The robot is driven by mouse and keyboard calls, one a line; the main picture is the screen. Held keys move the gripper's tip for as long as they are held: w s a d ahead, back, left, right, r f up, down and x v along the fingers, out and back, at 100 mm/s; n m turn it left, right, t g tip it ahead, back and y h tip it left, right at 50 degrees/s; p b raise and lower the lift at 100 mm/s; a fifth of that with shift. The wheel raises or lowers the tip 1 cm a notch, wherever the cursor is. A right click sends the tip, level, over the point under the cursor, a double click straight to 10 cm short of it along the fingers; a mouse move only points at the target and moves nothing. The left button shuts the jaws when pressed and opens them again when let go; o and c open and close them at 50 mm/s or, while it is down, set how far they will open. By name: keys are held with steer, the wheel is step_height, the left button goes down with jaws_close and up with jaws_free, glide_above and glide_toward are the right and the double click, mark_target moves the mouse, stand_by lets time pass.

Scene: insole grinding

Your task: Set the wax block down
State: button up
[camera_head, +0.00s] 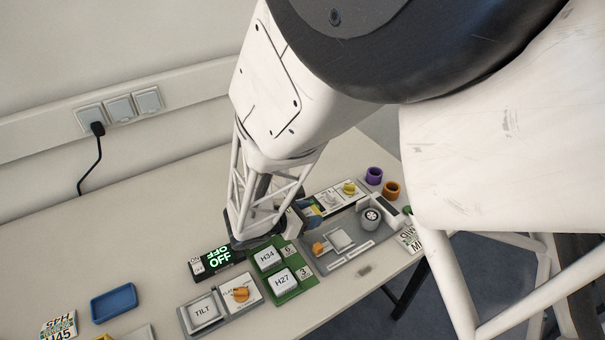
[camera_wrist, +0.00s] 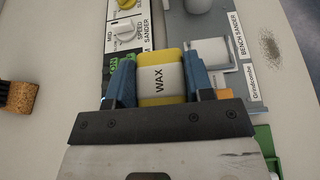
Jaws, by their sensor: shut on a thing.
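The wax block (camera_wrist: 159,88) is yellow and white with a WAX label. In the wrist view it sits between the two blue fingers of my gripper (camera_wrist: 160,76), which are shut on it. In the head view my gripper (camera_head: 305,209) is above the work table near the sander panels, partly hidden by my arm. A little yellow shows there beside the blue fingers. The underside of the block is hidden, so I cannot tell whether it touches anything.
The grey bench sander base (camera_head: 352,250) lies right of my gripper, with the speed panel (camera_wrist: 126,32) beside it. A green panel (camera_head: 294,294) with H34 and H27 and an OFF display (camera_head: 219,257) are nearby. A blue tray (camera_head: 114,303) stands left. A brush (camera_wrist: 19,97) shows at left.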

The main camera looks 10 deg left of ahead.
steer(key=w+a, duration=0.2)
steer(key=w, duration=0.2)
steer(key=w+a+f, duration=0.1)
steer(key=w+a, duration=0.2)
steer(key=w, duration=0.2)
steer(key=w+a, duration=0.3)
steer(key=w, duration=0.1)
steer(key=shift+w+a+f, duration=0.1)
steer(key=shift+w+f, duration=0.15)
steer(key=shift+w, duration=0.15)
steer(key=shift+f, duration=1.75)
steer(key=shift+f, duration=0.1)
steer(key=o, duration=1)
steer(key=shift+c, duration=0.2)
